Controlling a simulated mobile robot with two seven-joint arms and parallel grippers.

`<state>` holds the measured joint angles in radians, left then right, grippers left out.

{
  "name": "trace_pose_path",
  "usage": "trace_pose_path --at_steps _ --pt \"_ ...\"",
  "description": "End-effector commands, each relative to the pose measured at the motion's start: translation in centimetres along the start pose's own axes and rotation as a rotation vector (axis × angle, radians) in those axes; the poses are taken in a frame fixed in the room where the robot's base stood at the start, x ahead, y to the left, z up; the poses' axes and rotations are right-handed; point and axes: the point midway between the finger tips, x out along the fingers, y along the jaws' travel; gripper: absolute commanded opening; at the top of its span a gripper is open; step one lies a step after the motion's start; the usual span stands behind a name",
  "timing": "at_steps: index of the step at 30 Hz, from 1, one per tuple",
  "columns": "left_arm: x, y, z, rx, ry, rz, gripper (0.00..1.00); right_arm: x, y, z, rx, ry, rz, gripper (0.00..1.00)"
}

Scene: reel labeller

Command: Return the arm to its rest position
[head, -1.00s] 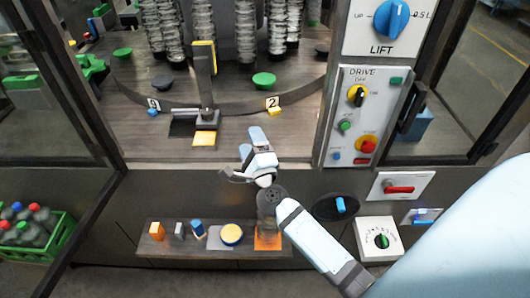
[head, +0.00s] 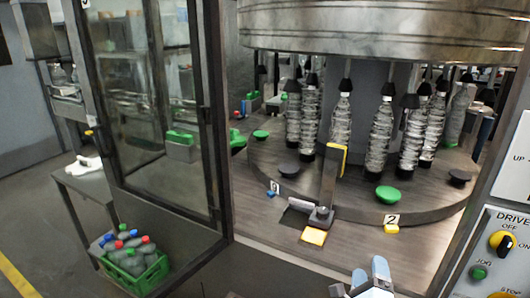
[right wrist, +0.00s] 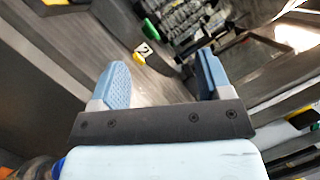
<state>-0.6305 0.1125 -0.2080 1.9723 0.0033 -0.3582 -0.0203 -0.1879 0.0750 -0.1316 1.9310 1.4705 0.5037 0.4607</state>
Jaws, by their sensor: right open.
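My right gripper (head: 372,278) shows at the bottom edge of the head view, in front of the machine deck (head: 265,205). In the right wrist view its two blue fingers (right wrist: 165,85) are spread apart with nothing between them. Beyond the fingers, the deck and the yellow block with the label 2 (right wrist: 141,54) show at a distance. The rest of my right arm is below the head view. My left gripper is in neither view.
Clear bottles (head: 381,135) stand around the carousel. A grey post with a yellow pad (head: 329,185) stands on the deck. The drive panel (head: 490,255) is at right. A glass door (head: 150,110) stands open at left, with a green bottle crate (head: 140,275) below it.

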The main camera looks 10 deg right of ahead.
Motion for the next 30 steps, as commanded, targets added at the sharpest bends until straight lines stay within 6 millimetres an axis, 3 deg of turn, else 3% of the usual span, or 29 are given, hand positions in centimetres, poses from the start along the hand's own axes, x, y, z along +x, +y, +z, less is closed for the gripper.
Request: trace_pose_path --at_steps 5,10,15,18,23,30 --pt "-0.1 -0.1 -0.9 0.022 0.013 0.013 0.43 -4.1 2.3 1.5 -0.342 -0.194 0.041 0.71" --pt "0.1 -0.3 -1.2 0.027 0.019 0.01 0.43 -11.6 7.4 2.6 -0.891 -0.515 0.132 0.71" --pt "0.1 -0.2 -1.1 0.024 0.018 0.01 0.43 -19.9 12.4 0.8 -1.418 -0.837 0.243 0.71" --pt "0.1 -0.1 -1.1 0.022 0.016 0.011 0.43 -23.6 14.2 -1.0 -1.648 -0.983 0.299 0.71" --pt "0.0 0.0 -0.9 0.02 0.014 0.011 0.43 -26.7 15.4 -3.0 -1.852 -1.112 0.35 0.71" --pt "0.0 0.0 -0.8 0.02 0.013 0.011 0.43 -27.1 15.5 -3.4 -1.886 -1.132 0.358 0.71"
